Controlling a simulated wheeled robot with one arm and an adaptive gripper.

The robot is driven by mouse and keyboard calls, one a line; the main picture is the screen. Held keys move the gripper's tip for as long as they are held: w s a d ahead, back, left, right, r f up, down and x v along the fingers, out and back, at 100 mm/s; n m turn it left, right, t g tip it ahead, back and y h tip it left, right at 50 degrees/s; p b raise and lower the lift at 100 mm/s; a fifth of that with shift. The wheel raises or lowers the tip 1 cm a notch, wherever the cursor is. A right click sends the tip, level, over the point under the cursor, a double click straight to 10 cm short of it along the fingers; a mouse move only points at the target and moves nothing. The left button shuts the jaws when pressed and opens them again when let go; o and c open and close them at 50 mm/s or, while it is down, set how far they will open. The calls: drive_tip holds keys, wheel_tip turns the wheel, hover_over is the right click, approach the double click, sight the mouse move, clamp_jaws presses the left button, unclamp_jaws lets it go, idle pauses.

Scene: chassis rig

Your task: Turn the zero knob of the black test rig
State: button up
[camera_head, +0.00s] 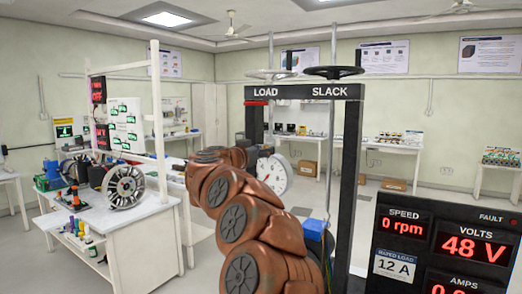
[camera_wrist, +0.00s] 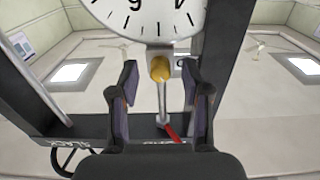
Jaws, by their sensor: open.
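The black test rig (camera_head: 352,140) has a top beam lettered LOAD and SLACK. A round white dial (camera_head: 275,174) hangs under its LOAD side, partly covered by my arm. In the wrist view, which looks upside down, the dial (camera_wrist: 145,15) is at the top edge, with a brass-coloured knob (camera_wrist: 160,68) at its rim. My gripper (camera_wrist: 160,78) is open, with one finger on each side of the knob in the picture. Gaps show between knob and fingers; I cannot tell the depth. In the head view, the knob is hidden and my gripper is mostly hidden behind my arm.
The rig's uprights and top beam (camera_wrist: 85,152) stand close around my gripper. Two handwheels (camera_head: 333,72) sit above the beam. A display panel (camera_head: 440,245) is at lower right, reading 0 rpm and 48 V. A white workbench (camera_head: 140,222) with equipment stands at left.

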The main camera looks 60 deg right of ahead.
clamp_jaws()
idle(0.4)
drive_tip(key=shift+m+p, duration=0.4)
drive_tip(key=shift+p, duration=0.15)
unclamp_jaws()
drive_tip(key=shift+a, duration=0.15)
drive_tip(key=a, duration=1.1)
drive_tip(key=shift+s+a, duration=0.3)
drive_tip(key=shift+a, duration=0.05)
